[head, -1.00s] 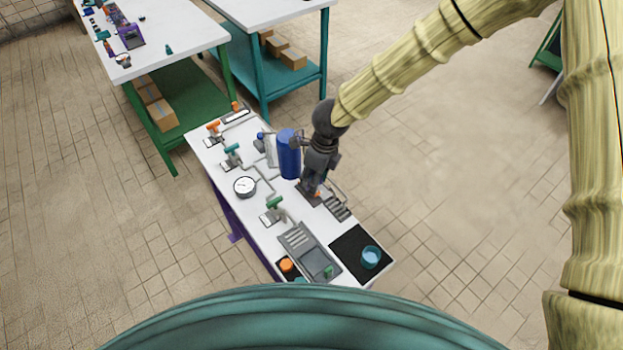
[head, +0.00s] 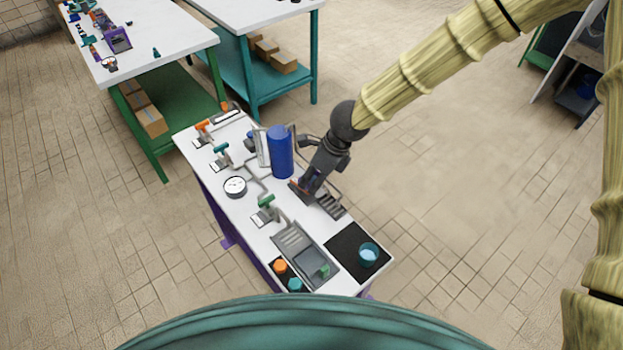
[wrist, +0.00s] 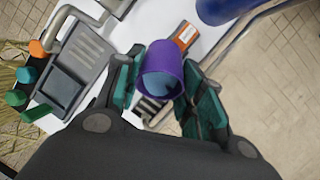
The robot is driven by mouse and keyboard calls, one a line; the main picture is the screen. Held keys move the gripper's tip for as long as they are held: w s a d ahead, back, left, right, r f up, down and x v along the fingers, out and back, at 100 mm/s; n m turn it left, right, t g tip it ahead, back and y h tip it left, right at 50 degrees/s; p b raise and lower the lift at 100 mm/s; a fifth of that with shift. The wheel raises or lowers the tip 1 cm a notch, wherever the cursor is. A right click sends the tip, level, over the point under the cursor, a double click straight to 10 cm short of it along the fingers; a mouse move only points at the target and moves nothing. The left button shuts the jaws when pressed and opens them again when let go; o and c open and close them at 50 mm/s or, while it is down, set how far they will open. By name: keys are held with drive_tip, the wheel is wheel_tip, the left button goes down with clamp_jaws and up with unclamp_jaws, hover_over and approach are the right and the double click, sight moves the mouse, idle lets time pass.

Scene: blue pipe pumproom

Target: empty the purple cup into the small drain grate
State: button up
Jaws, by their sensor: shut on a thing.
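My gripper (head: 308,185) is over the middle of the white bench, its wrist leaning to the right. It is shut on the purple cup (wrist: 168,62), which sits between the two green-padded fingers in the wrist view. The cup is tilted, with a pale bluish patch showing inside its rim; I cannot tell how much is in it. The small drain grate (head: 332,206), dark with pale slats, lies on the bench just right of and below the gripper. In the wrist view the grate (wrist: 149,108) shows behind the cup, partly hidden by cup and fingers.
A grey sink tray (head: 318,263) with a ridged board lies nearer me. Beside it are a black mat (head: 345,237) with a light-blue cup (head: 369,254) and an orange-capped item (head: 280,267). A tall blue cylinder (head: 280,152) and pipework stand close behind the gripper.

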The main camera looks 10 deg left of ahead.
drive_tip(key=shift+s+d+f+y+b, duration=0.15)
drive_tip(key=shift+d+y+b, duration=0.3)
drive_tip(key=shift+b, duration=0.45)
drive_tip(key=shift+d+f+t+y+b, duration=0.15)
drive_tip(key=shift+t+y+b, duration=0.1)
drive_tip(key=shift+y+b, duration=0.55)
drive_tip(key=shift+f+t+y+b, duration=0.2)
drive_tip(key=shift+y+b, duration=0.25)
drive_tip(key=shift+b, duration=0.6)
drive_tip(key=shift+s+d+r+t+y+b, duration=0.1)
drive_tip(key=shift+t+y+b, duration=0.1)
drive_tip(key=shift+y+b, duration=0.55)
drive_tip(key=shift+d+r+t+y+b, duration=0.15)
drive_tip(key=shift+y+b, duration=0.3)
drive_tip(key=shift+b, duration=0.45)
drive_tip(key=shift+f+y+b, duration=0.1)
drive_tip(key=shift+y+b, duration=0.6)
drive_tip(key=shift+b, duration=0.5)
idle(1.5)
